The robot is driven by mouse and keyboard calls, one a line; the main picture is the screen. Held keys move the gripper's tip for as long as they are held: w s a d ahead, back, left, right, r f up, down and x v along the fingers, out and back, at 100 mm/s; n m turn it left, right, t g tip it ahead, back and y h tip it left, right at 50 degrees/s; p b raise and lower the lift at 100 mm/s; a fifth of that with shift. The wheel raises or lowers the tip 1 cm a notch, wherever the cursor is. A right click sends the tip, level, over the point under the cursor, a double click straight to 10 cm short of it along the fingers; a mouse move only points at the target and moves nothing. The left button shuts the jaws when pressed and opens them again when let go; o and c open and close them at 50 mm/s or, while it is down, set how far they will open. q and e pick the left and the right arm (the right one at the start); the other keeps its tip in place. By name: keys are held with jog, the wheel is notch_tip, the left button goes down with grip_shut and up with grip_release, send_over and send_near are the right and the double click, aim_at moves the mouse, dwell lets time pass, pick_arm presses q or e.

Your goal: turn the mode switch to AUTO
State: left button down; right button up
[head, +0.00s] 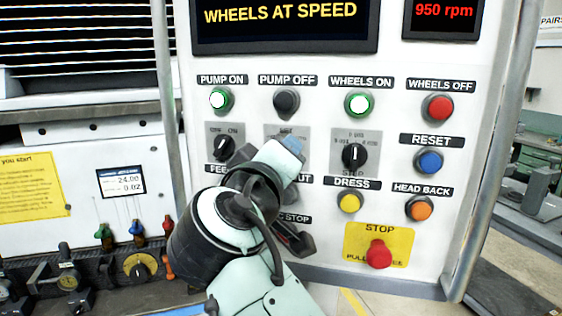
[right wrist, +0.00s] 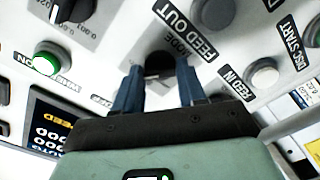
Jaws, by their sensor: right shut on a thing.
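The mode switch (right wrist: 158,66) is a dark round knob on a grey plate marked MODE. In the right wrist view it sits between the blue fingertips of my right gripper (right wrist: 158,80), which is shut on it. In the head view my right gripper (head: 290,146) covers the knob, and only part of its grey plate (head: 287,132) shows. I cannot read the switch's positions or which way its pointer faces. My left gripper is not in view.
Close around are the PUMP OFF button (head: 286,102), the feed selector (head: 222,147), another selector knob (head: 354,156) and the yellow DRESS button (head: 349,202). A red STOP button (head: 378,254) is lower right. The screen (head: 283,18) reads WHEELS AT SPEED.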

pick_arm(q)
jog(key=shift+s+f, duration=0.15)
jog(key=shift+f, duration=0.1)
pick_arm(e)
jog(key=shift+m, duration=1.1)
jog(key=o, duration=1.1)
jog(key=shift+c, duration=0.2)
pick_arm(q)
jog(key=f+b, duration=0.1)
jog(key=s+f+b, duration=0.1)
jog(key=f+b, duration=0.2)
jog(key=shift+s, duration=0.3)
pick_arm(e)
jog(key=v, duration=1.3)
jog(key=shift+s, duration=0.15)
jog(key=shift+a, duration=0.1)
